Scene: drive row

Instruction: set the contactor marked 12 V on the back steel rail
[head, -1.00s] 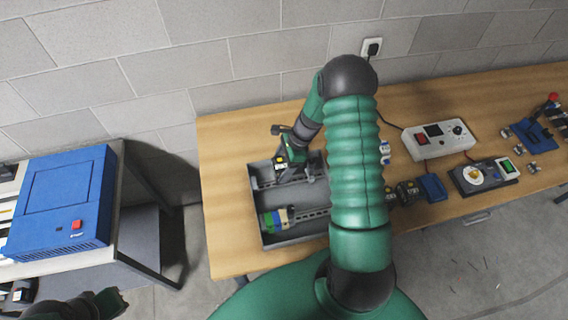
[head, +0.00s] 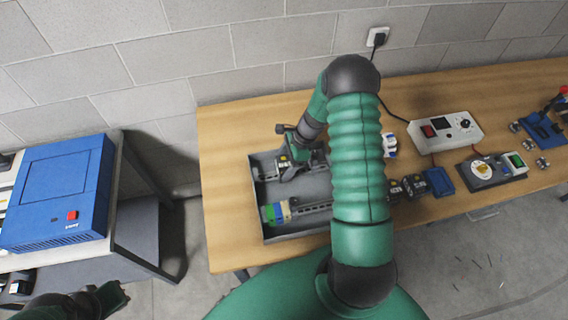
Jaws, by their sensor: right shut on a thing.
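My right gripper (head: 291,158) is over the back part of the grey tray (head: 256,222). It is shut on a dark contactor (head: 284,163) with a yellow label; the marking is too small to read. The contactor is at the back steel rail (head: 266,176), which is partly hidden by it and my arm. I cannot tell whether they touch. A front rail (head: 313,208) carries blue, green and pale modules (head: 275,213) at its left. My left gripper (head: 112,296) is low at the left, away from the table; its jaw opening is unclear.
A blue machine (head: 58,195) stands on a separate bench at left. Right of my arm are dark blocks (head: 414,185), a blue tray (head: 438,181), a white power box (head: 446,132) and a grey tester (head: 490,170). The wooden table's left end (head: 222,150) is clear.

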